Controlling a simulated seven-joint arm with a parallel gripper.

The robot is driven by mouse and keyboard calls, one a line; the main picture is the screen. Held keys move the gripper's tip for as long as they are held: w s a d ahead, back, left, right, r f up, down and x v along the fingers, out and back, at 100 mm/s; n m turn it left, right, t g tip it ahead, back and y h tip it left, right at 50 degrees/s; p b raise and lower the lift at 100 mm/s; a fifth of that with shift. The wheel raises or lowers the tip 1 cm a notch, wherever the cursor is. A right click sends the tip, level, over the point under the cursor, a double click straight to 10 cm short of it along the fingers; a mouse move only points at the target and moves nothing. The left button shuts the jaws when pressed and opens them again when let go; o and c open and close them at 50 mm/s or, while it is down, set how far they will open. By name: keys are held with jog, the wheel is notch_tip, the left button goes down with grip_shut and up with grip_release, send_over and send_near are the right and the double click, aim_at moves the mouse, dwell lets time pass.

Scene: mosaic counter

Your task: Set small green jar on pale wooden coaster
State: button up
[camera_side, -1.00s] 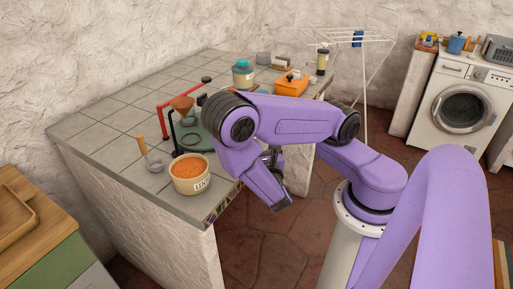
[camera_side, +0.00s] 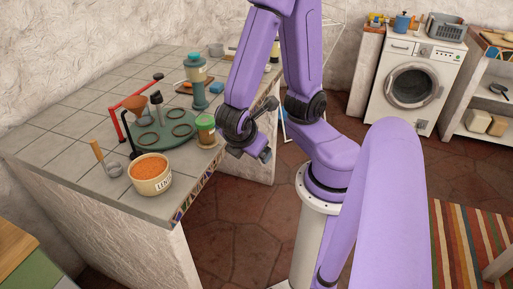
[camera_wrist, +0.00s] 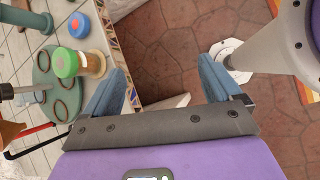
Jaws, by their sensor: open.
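The small green-lidded jar (camera_side: 205,130) stands upright near the counter's right edge, beside the round green board. In the wrist view its green lid (camera_wrist: 66,62) and amber body show left of my gripper, outside the jaws. My gripper (camera_wrist: 162,68) is open and empty, with its blue fingers spread over the counter edge and the floor. In the side view my gripper (camera_side: 260,138) hangs just right of the jar, apart from it.
A teal-lidded jar (camera_side: 196,62) stands high behind the green jar. The round green board (camera_side: 163,136) carries dark rings, with a red-and-black stand (camera_side: 128,106) beside it. A lentil tub (camera_side: 151,178) and a ladle (camera_side: 107,160) are at the near end. Open floor lies right.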

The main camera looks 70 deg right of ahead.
jog(key=s+a+r+m+g+y, duration=0.1)
jog(key=s+a+r+m+y, duration=0.1)
jog(key=s+a+r+y, duration=0.2)
jog(key=a+r+y, duration=0.1)
jog(key=a+y, duration=0.1)
jog(key=y, duration=0.1)
jog(key=shift+s+a+r+y, duration=0.15)
jog(key=shift+a+r+y, duration=0.1)
jog(key=shift+y, duration=0.15)
